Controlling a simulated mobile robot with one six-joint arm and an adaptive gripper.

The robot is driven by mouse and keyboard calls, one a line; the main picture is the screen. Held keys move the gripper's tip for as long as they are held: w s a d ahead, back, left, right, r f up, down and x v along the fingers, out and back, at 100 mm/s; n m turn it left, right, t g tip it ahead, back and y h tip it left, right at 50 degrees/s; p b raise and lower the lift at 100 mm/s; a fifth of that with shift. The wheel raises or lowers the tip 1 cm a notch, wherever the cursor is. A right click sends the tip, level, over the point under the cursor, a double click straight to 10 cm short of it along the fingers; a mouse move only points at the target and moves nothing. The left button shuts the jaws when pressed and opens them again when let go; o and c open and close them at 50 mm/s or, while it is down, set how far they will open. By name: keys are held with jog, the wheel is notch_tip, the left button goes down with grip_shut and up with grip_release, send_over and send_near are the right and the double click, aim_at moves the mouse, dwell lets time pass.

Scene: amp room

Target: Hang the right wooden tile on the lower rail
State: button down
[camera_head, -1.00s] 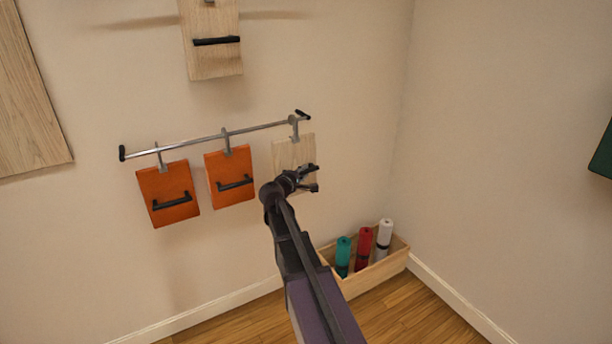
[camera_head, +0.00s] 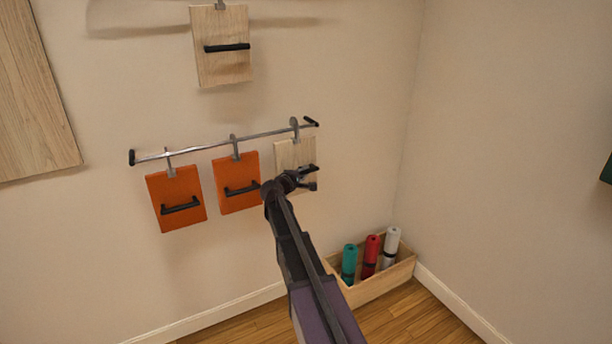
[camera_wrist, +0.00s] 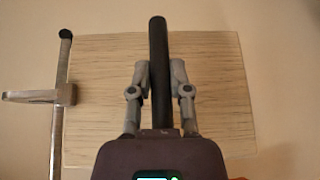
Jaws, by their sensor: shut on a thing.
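The right wooden tile (camera_head: 287,154) is a pale board with a dark bar handle and a grey hook on top. It is near the right end of the lower rail (camera_head: 205,146). My gripper (camera_head: 309,176) is shut on its handle, which shows in the wrist view (camera_wrist: 157,45). The tile's hook (camera_head: 295,130) overlaps the rail, its top a little above the rail line. The wrist view also shows the hook (camera_wrist: 40,97) crossing the rail (camera_wrist: 62,85). I cannot tell whether the hook rests on the rail. My arm hides the tile's lower part.
Two orange tiles (camera_head: 177,190) (camera_head: 238,172) hang on the same rail to the left. Another wooden tile (camera_head: 222,68) hangs higher up. A wooden box (camera_head: 374,288) with teal, red and white rolls stands on the floor below, by the room's corner.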

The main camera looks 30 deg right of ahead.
jog(key=shift+w+a, duration=0.1)
jog(key=shift+w, duration=1.8)
jog(key=shift+s+f+b, duration=0.1)
jog(key=shift+f+b, duration=1.25)
jog(key=shift+b, duration=0.05)
jog(key=shift+c, duration=2.4)
grip_release()
